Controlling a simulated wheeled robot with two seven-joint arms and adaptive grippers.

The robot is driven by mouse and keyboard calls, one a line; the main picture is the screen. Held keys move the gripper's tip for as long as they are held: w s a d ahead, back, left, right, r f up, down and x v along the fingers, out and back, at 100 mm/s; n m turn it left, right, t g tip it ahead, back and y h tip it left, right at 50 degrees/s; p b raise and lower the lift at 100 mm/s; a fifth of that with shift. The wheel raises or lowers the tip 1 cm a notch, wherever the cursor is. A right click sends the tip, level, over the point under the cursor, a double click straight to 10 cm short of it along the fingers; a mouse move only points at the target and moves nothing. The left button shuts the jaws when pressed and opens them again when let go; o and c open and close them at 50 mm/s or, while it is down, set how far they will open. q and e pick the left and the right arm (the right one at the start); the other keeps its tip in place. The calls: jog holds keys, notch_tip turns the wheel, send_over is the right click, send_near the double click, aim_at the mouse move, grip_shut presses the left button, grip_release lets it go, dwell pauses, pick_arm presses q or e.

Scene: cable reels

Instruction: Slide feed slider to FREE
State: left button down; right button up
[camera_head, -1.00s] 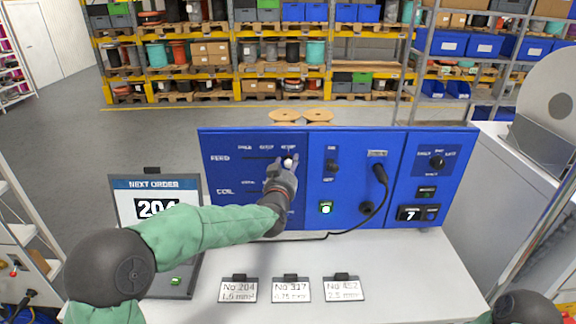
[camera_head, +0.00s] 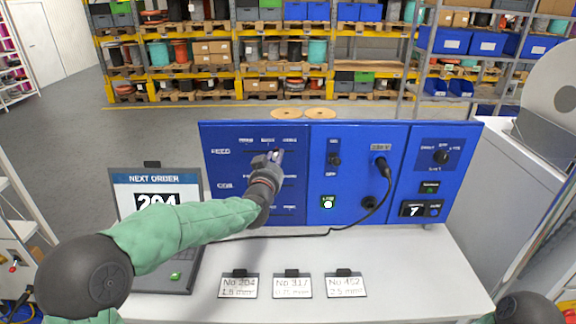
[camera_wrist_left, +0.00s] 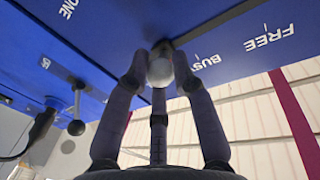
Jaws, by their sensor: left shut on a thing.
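The feed slider is in the top row of the blue panel (camera_head: 222,172), beside the FEED lettering. Its pale round knob (camera_wrist_left: 160,68) shows in the left wrist view between my left gripper's fingers (camera_wrist_left: 160,72). The gripper is shut on it. The knob is close to a label starting BUS; the FREE label (camera_wrist_left: 270,38) lies further right along the panel. In the head view my left gripper (camera_head: 274,157) covers most of the knob, near the middle label. My right gripper is out of view.
A black cable (camera_head: 385,180) runs from a socket across the panel. Other knobs sit on its middle and right sections. Three number cards (camera_head: 292,285) stand on the white table (camera_head: 400,270) in front.

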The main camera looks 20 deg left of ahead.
pick_arm(q)
jog(key=a+b, duration=0.2)
jog(key=s+a+b, duration=0.1)
jog(key=a+b, duration=0.1)
jog(key=a, duration=0.1)
jog(key=s+a+b, duration=0.1)
jog(key=a+b, duration=0.1)
jog(key=a, duration=0.1)
jog(key=shift+s+a, duration=0.2)
jog(key=shift+s, duration=0.05)
jog(key=shift+a+r+b, duration=0.1)
jog(key=shift+a+b, duration=0.1)
jog(key=shift+b, duration=0.1)
jog(key=shift+r, duration=0.1)
jog(key=shift+a, duration=0.1)
jog(key=c, duration=1.1)
grip_release()
jog(key=shift+o, duration=0.4)
jog(key=shift+s+a, duration=0.1)
jog(key=shift+s, duration=0.1)
jog(key=s+d, duration=0.1)
jog(key=s, duration=1)
jog(key=shift+s, duration=0.4)
